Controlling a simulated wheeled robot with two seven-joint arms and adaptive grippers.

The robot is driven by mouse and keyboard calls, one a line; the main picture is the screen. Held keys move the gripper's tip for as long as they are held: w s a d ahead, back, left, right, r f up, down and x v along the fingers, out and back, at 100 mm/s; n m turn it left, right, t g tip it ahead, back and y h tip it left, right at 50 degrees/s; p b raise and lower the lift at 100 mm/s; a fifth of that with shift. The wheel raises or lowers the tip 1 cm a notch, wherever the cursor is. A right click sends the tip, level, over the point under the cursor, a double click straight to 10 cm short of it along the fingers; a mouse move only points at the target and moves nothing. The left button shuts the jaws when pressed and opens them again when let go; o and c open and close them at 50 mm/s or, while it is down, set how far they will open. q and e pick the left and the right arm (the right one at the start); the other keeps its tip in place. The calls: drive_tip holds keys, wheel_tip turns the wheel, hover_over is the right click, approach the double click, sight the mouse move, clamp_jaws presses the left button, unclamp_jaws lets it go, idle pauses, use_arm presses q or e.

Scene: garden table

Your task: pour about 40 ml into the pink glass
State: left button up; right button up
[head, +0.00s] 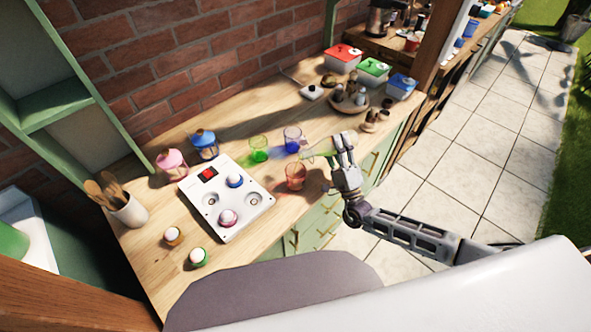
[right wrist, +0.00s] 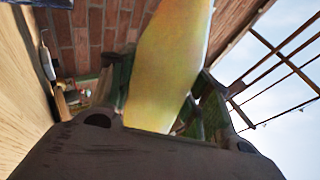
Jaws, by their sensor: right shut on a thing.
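The pink glass (head: 295,177) stands upright on the wooden table near its front edge. My right gripper (head: 342,152) is to its right and above it, shut on a yellow-green bottle (head: 320,150). The bottle lies tilted well over, its narrow end to the left, above and behind the pink glass. The bottle (right wrist: 170,65) fills the middle of the right wrist view between the fingers (right wrist: 160,110). I cannot tell whether liquid is flowing or how full the glass is. My left gripper is not in view.
A green glass (head: 258,149) and a blue glass (head: 292,139) stand behind the pink one. A white panel (head: 228,228) with egg-like pieces lies to the left. A round tray (head: 348,108) with small pots and lidded boxes (head: 373,70) stand farther back.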

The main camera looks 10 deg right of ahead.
drive_tip(key=shift+w+d, duration=0.1)
drive_tip(key=shift+d, duration=0.1)
drive_tip(key=shift+w+d, duration=0.15)
drive_tip(key=shift+d, duration=0.1)
idle(0.4)
drive_tip(key=shift+d+n, duration=0.1)
drive_tip(key=shift+n, duration=0.3)
idle(0.6)
